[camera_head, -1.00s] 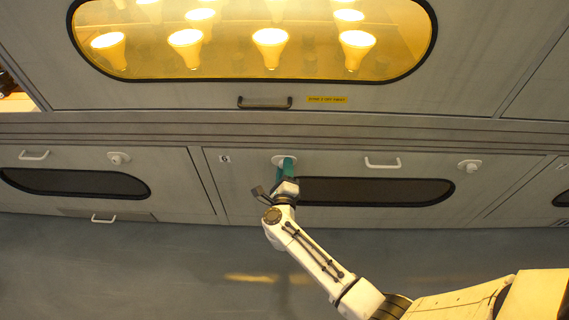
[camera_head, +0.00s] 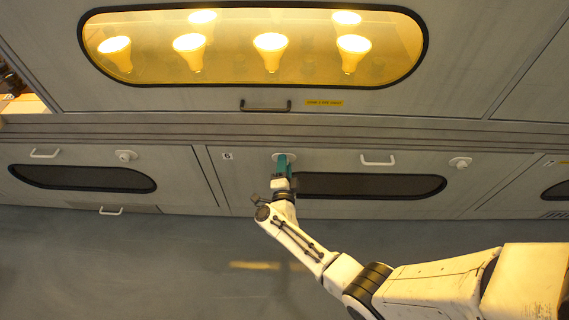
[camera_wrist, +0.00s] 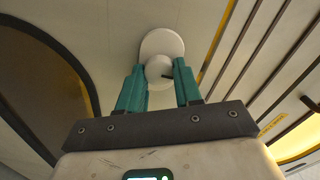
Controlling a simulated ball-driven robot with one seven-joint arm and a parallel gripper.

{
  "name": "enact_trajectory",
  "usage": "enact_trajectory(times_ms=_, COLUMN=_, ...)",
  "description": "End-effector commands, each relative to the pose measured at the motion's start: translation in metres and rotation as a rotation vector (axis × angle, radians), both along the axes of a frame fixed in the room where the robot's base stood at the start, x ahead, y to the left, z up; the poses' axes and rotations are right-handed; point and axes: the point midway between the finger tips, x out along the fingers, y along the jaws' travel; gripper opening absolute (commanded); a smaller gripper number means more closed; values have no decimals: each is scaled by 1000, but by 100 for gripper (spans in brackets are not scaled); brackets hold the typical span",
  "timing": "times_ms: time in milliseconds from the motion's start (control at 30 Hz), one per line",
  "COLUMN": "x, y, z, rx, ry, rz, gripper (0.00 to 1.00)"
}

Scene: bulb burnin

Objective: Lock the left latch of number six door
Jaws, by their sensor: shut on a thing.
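The number six door (camera_head: 330,165) is a grey panel with a small "6" label (camera_head: 227,156) at its upper left. Its left latch (camera_head: 276,156) is a white round knob on a white disc, mostly behind my gripper in the head view. My gripper (camera_head: 283,163) has teal fingers and is at this latch. In the wrist view the fingers (camera_wrist: 157,85) stand on either side of the latch knob (camera_wrist: 159,68), closed on it, with the white disc behind. A dark mark shows on the knob's right side. The door's right latch (camera_head: 460,162) is a similar white knob.
A white handle (camera_head: 378,160) and a dark window (camera_head: 375,187) are on the same door. The neighbouring door at left has its own handle (camera_head: 45,153) and latch (camera_head: 125,155). Above is a lit window (camera_head: 255,75) with glowing bulbs and a dark handle (camera_head: 265,105).

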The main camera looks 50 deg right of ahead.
Motion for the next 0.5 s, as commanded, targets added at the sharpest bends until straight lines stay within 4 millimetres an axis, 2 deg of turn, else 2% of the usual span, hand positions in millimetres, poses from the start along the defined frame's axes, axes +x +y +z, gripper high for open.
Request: enact_trajectory(times_ms=500, x=1, y=2, z=-1, rx=-61, ry=82, rz=4, gripper=0)
